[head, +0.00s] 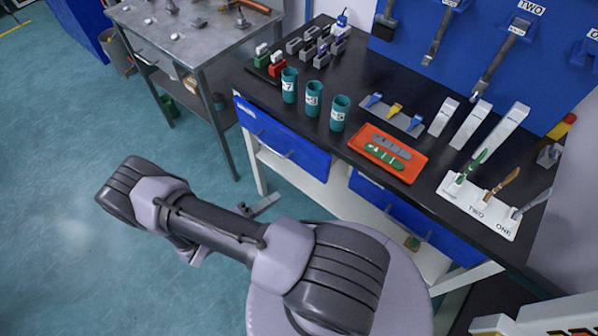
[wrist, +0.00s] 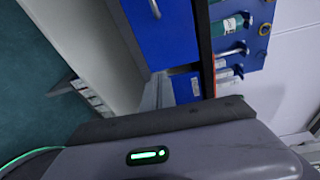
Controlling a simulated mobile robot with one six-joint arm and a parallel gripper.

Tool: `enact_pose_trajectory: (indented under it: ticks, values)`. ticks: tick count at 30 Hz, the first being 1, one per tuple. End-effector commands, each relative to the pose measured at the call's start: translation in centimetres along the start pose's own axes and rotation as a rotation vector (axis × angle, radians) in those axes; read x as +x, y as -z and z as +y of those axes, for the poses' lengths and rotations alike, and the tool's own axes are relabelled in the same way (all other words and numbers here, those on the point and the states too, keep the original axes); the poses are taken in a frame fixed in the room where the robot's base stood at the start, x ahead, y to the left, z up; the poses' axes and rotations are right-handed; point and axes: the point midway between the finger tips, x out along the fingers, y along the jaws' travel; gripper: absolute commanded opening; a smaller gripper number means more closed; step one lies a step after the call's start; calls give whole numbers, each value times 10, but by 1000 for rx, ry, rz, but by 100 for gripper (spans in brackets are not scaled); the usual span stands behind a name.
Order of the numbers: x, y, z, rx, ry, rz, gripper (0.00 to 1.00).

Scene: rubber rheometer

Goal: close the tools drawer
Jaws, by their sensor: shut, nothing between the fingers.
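Two blue drawer fronts sit under the black workbench. The left drawer (head: 283,141) has a bar handle and a small label; it also shows large in the wrist view (wrist: 168,38). My gripper (head: 268,204) is shut and empty, in front of and below the left drawer, partly hidden by my arm.
The black bench top (head: 300,128) carries teal cups (head: 312,99), an orange tray (head: 363,153) and a white tool stand (head: 465,208). A grey metal table (head: 185,42) stands at the back left. The floor (head: 70,170) to the left is clear.

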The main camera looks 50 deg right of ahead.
Motion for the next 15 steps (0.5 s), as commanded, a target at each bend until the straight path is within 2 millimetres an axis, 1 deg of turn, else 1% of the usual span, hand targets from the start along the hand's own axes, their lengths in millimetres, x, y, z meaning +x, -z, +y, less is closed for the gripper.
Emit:
enact_pose_trajectory:
  ticks: [1,2,3,5,8,15]
  values:
    - [-1,5,2,-52,54,-92,0]
    - [-2,6,0,-71,77,-134,0]
    - [-2,5,-2,-86,96,-170,0]
    - [2,4,-4,-93,106,-188,0]
    - [18,1,-6,-91,104,-181,0]
    - [70,-8,-10,-89,101,-177,0]
